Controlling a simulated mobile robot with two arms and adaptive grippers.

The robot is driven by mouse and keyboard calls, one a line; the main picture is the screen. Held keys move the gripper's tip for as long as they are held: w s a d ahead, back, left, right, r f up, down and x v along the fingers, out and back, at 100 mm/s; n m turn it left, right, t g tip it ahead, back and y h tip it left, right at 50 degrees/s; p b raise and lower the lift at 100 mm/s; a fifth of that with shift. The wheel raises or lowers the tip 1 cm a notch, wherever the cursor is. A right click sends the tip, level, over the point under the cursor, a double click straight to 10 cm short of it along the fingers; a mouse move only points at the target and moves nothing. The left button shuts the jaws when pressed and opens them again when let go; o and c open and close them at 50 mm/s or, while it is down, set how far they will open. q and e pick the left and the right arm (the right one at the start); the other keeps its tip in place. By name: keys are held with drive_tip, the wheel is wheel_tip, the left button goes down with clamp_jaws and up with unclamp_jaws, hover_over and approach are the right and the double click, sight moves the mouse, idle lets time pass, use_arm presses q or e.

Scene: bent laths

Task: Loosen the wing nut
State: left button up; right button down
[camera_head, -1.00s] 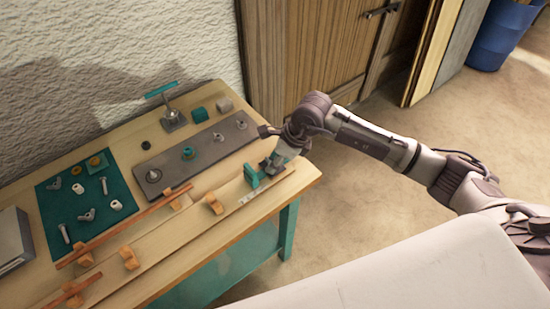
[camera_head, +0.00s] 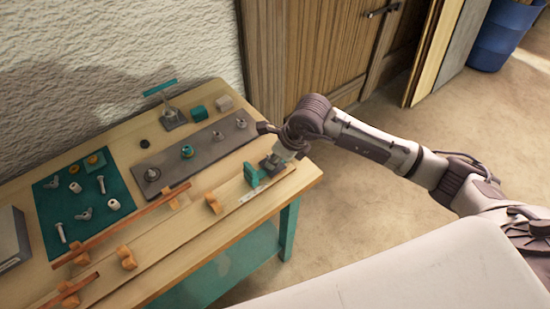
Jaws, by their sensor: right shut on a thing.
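My right gripper (camera_head: 270,165) reaches down from the right to the right end of the bench, beside a small teal clamp (camera_head: 251,176) at the end of the long lath. Its jaws are shut on a small part there. The wing nut at this spot is hidden by the fingers, so its shape and turn cannot be seen. Loose wing nuts, one (camera_head: 85,214) near the front and one (camera_head: 74,170) further back, lie on the dark teal mat (camera_head: 48,200). My left gripper is not in view.
A grey plate (camera_head: 205,145) with several studs and nuts lies behind the laths. Orange-brown blocks (camera_head: 213,203) stand along the laths. A teal-handled press (camera_head: 170,110) stands at the back. A grey box (camera_head: 10,238) is at the left. The floor right of the bench is clear.

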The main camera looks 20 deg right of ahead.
drive_tip(key=c, duration=1.1)
unclamp_jaws()
drive_tip(key=shift+o, duration=0.2)
drive_tip(key=v, duration=1.2)
